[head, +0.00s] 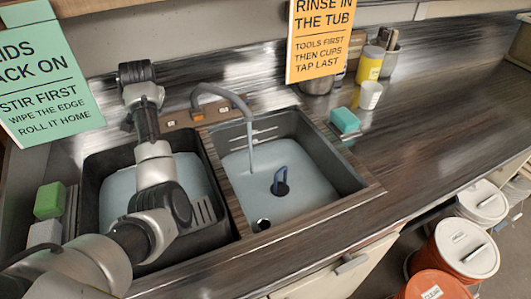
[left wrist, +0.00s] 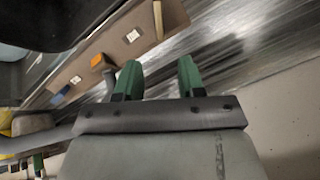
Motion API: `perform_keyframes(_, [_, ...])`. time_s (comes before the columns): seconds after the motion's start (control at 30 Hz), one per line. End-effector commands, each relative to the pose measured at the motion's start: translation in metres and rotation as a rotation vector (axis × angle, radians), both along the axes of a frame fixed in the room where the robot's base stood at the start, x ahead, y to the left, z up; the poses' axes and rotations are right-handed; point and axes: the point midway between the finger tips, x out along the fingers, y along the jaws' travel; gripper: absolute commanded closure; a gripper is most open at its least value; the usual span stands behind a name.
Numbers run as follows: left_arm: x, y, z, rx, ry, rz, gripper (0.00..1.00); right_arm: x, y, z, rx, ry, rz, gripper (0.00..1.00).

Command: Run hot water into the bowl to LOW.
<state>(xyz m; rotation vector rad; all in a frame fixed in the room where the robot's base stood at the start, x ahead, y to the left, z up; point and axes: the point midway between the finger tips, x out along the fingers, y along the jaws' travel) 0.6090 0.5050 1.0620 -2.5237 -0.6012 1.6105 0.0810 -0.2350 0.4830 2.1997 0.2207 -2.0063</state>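The right-hand sink bowl (head: 345,172) holds pale water, and a thin stream (head: 250,148) falls into it from the grey curved spout (head: 222,92). A blue looped handle (head: 281,180) stands in the bowl. Faint marks show on its back wall; I cannot read them. My left arm reaches across the left basin to the back; its fingers are not clear in the head view. In the left wrist view my left gripper (left wrist: 157,82) is open and empty, its green fingers beside a brown tap panel (left wrist: 120,45) with an orange block (left wrist: 98,61) and a tan lever (left wrist: 158,20).
The dark left basin (head: 91,190) also holds water, under my left arm. A green sponge (head: 49,200) lies left of it. A teal block (head: 344,120), white cup (head: 370,95) and yellow jar (head: 370,63) stand right of the sink. The right counter (head: 440,110) is clear.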

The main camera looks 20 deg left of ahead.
Motion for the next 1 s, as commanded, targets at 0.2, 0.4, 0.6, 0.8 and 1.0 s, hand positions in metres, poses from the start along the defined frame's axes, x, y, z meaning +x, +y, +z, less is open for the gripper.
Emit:
perform_keyframes(0.2, [0.002,0.000,0.003,0.004,-0.007,-0.002,0.61,0.000,0.000,0.000,0.000,0.000,0.000,0.61])
perform_keyframes(0.4, [0.026,-0.003,0.049,0.057,-0.097,-0.038,0.61,0.000,0.000,0.003,0.000,0.000,0.000,0.61])
perform_keyframes(0.6, [0.053,-0.023,0.088,0.093,-0.169,-0.106,0.61,0.000,0.000,0.007,0.000,0.000,0.000,0.61])
perform_keyframes(0.8, [0.055,-0.030,0.074,0.071,-0.121,-0.123,0.61,0.000,0.000,0.010,0.000,0.000,0.000,0.61])
perform_keyframes(1.0, [0.031,-0.014,0.033,0.019,-0.006,-0.053,0.61,0.000,0.000,0.013,0.000,0.000,0.000,0.61])
